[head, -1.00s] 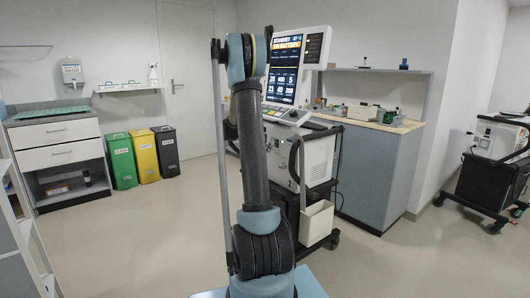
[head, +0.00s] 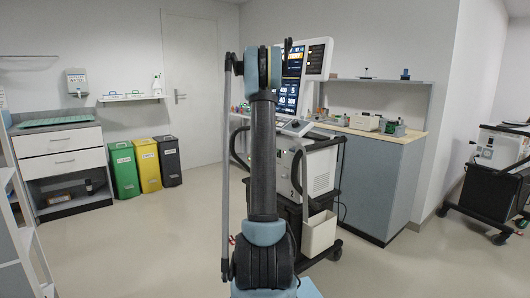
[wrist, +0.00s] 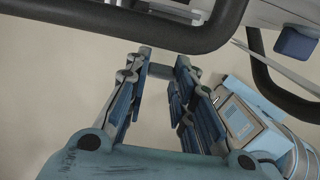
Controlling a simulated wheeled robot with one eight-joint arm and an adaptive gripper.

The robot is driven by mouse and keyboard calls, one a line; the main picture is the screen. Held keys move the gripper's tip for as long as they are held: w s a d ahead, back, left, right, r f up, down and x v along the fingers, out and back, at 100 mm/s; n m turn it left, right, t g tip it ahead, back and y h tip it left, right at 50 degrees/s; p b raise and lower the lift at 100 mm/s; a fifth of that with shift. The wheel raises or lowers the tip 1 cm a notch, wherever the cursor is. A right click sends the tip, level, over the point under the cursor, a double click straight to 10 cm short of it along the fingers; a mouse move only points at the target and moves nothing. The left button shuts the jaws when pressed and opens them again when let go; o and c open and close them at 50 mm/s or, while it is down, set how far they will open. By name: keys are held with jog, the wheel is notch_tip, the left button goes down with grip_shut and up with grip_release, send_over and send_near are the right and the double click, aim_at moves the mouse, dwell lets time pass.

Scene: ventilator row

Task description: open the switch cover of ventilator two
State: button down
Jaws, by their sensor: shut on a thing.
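Ventilator two (head: 318,172), a white unit on a black wheeled cart marked "2", stands just right of my arm in the head view. Its lit screen (head: 290,75) is tilted on top, and my arm hides part of its left side. My gripper (wrist: 160,72) shows in the wrist view, with a small dark grey piece (wrist: 172,72) between its fingertips. I cannot tell whether this piece is the switch cover. A thick black handle bar (wrist: 130,32) crosses in front of the fingers. I cannot make out the switch cover in the head view.
A grey cabinet (head: 378,185) with small items on its counter stands right of the ventilator. Another ventilator (head: 490,150) is at the far right. Green, yellow and black bins (head: 148,165) and a drawer unit (head: 60,150) are at left. The floor between is clear.

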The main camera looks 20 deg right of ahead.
jog(key=shift+d+r+y, duration=0.2)
jog(key=shift+r+y, duration=0.05)
jog(key=shift+y, duration=0.15)
dwell(0.3)
jog(key=c, duration=1.4)
grip_release()
jog(key=shift+o, duration=0.2)
notch_tip(320, 180, up, 12)
jog(key=shift+a, duration=0.1)
